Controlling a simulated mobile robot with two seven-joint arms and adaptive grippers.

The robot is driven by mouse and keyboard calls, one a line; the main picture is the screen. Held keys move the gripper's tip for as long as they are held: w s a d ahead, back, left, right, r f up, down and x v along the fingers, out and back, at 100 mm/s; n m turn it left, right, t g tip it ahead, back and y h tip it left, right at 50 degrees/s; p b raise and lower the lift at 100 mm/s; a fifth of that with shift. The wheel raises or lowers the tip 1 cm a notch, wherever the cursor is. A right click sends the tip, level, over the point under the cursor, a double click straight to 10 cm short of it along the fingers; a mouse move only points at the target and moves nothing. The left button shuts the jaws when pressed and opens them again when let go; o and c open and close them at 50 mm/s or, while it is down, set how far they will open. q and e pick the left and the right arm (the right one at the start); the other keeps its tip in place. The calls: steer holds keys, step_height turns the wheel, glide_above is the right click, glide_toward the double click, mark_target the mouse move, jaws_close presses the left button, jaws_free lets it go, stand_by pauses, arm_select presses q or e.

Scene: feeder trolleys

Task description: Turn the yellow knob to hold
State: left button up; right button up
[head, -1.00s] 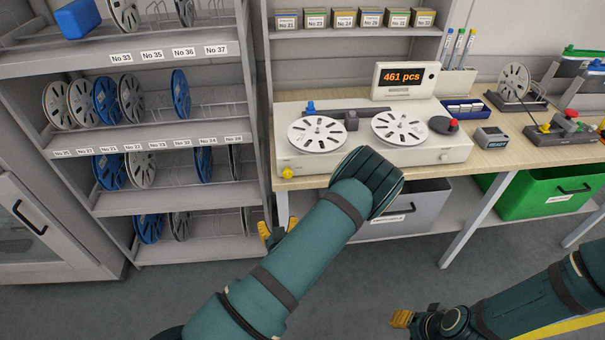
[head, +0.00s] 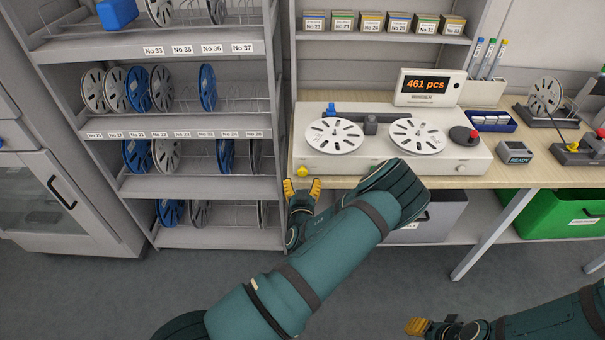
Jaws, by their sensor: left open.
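The yellow knob (head: 302,171) is on the front left face of the white reel counter (head: 395,168), which stands on the wooden bench. The knob's setting marks are too small to read. The counter carries two white reels, and its display (head: 426,87) reads 461 pcs. My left gripper (head: 302,184) is open, its yellow fingertips pointing up, just below the knob in the picture; I cannot tell whether they touch it. My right gripper (head: 418,326) is low at the bottom right, far from the counter; its jaw opening is unclear.
A shelf rack (head: 210,187) with blue and white reels stands close on the left. A READY device (head: 514,152) and a blue tray (head: 488,122) sit right of the counter. Grey and green bins (head: 545,222) are under the bench. A red-black knob (head: 463,135) tops the counter.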

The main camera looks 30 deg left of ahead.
mark_target(302, 173)
arm_select(q)
steer(key=shift+x, duration=2.3)
steer(key=shift+d, duration=0.1)
jaws_close()
